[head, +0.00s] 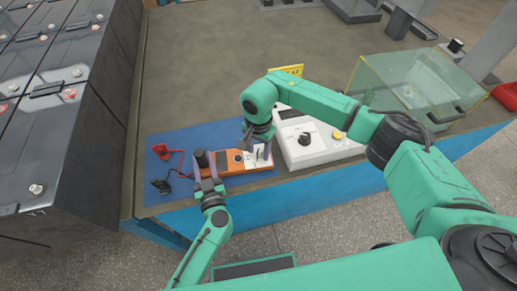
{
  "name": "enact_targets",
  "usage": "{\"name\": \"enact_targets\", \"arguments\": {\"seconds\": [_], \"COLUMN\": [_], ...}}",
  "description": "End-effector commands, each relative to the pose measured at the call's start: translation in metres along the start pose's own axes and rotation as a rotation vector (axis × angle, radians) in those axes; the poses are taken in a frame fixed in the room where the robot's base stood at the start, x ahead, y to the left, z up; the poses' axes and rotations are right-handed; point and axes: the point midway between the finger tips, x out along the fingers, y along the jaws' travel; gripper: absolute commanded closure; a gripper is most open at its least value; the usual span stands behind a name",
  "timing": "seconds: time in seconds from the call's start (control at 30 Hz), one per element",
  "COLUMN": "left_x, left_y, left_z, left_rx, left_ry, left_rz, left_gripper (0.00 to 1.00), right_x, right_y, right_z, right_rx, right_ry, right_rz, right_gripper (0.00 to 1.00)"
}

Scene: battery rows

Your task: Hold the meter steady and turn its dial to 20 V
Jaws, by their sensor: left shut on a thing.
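The orange meter (237,168) lies on a blue mat (180,137) near the table's front edge. It has a dark display and a pale dial area at its right end. My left gripper (207,176) comes up from the front and is shut on the left end of the meter. My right gripper (257,150) points down over the dial area from above. Its fingers and arm hide most of the dial, so its setting cannot be read. I cannot tell whether the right fingers are apart or closed on the dial.
Red and black test leads (168,155) lie on the mat to the left. A white box with a black knob (318,148) stands right of the meter. A clear yellowish bin (412,85) is at the right. Large batteries (60,110) line the left. The table's back is mostly clear.

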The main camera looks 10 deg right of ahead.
Motion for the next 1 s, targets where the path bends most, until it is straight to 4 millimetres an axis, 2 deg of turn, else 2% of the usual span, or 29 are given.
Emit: {"name": "enact_targets", "arguments": {"seconds": [0.03, 0.1, 0.13, 0.57, 1.0], "left_x": [-0.0003, -0.0002, -0.0002, -0.0002, -0.0002], "left_y": [0.0001, 0.0001, 0.0001, 0.0001, 0.0], "left_z": [0.0006, 0.0006, 0.0006, 0.0006, 0.0006], "left_rx": [-0.001, -0.001, -0.001, 0.0, 0.0], "left_ry": [-0.001, -0.001, -0.001, -0.001, -0.001], "left_rz": [0.0, 0.0, 0.0, 0.0, 0.0], "left_gripper": [1.0, 1.0, 1.0, 1.0, 1.0], "right_x": [-0.0001, -0.0002, -0.0002, -0.0006, -0.001], "right_y": [0.0, 0.0, 0.0, -0.0002, -0.0014], "right_z": [-0.0001, -0.0001, -0.0001, 0.0, -0.0003], "right_rx": [0.0, 0.0, 0.0, 0.064, 0.396], "right_ry": [0.0, 0.0, 0.0, -0.001, 0.0], "right_rz": [0.0, 0.0, 0.0, 0.0, 0.0], "right_gripper": [0.69, 0.96, 1.0, 1.0, 1.0]}}
